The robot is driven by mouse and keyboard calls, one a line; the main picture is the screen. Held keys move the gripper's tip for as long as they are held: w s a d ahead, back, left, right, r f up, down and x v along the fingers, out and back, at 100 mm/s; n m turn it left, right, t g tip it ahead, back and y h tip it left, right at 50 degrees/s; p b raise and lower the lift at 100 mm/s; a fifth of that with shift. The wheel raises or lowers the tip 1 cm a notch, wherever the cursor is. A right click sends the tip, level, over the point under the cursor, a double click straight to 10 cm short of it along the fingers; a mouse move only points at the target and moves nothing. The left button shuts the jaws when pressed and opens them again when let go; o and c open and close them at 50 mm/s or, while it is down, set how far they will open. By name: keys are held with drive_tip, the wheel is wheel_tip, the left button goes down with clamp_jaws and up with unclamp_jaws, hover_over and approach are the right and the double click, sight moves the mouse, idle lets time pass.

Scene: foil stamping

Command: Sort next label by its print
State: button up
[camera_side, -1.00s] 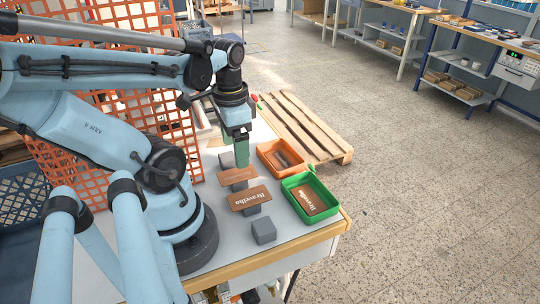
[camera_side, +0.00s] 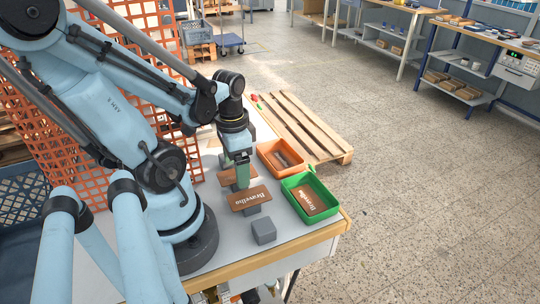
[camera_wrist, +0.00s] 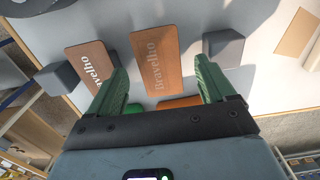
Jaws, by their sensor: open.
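My gripper (camera_side: 241,180) is open and low over the back brown label (camera_side: 226,177). In the wrist view my fingers (camera_wrist: 162,78) stand either side of that label (camera_wrist: 157,62), apart from it as far as I can tell; its "Bravelho" print looks pale and dull. The front brown label (camera_side: 250,198) rests on a grey block and has bright white "Bravelho" print; in the wrist view it lies at left (camera_wrist: 88,62), partly hidden by a finger. A green tray (camera_side: 336,208) holds one printed brown label (camera_side: 313,202). An orange tray (camera_side: 262,152) holds a brown piece whose print I cannot read.
A bare grey block (camera_side: 263,231) stands at the front of the table (camera_side: 305,240). In the wrist view, grey blocks stand left (camera_wrist: 60,77) and right (camera_wrist: 223,47) of the labels. An orange mesh panel (camera_side: 180,110) rises behind my arm. A wooden pallet (camera_side: 300,125) lies beyond the trays.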

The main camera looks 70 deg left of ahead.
drive_tip(key=shift+c, duration=0.3)
drive_tip(key=c, duration=1)
drive_tip(key=shift+c, duration=0.2)
drive_tip(key=shift+r, duration=1.8)
drive_tip(key=d+r, duration=0.7)
drive_tip(key=d, duration=0.4)
drive_tip(key=w+a+f+n, duration=0.3)
drive_tip(key=w+a+n, duration=1.1)
drive_tip(key=n, duration=0.5)
drive_tip(key=shift+s+a+f, duration=0.15)
drive_tip(key=shift+s+f, duration=0.05)
drive_tip(key=shift+f, duration=0.85)
drive_tip(key=shift+s+a+f, duration=0.1)
drive_tip(key=shift+s+f, duration=0.05)
drive_tip(key=shift+f, duration=0.9)
drive_tip(key=shift+s+a+f, duration=0.15)
drive_tip(key=shift+s+f, duration=0.05)
drive_tip(key=shift+f, duration=0.85)
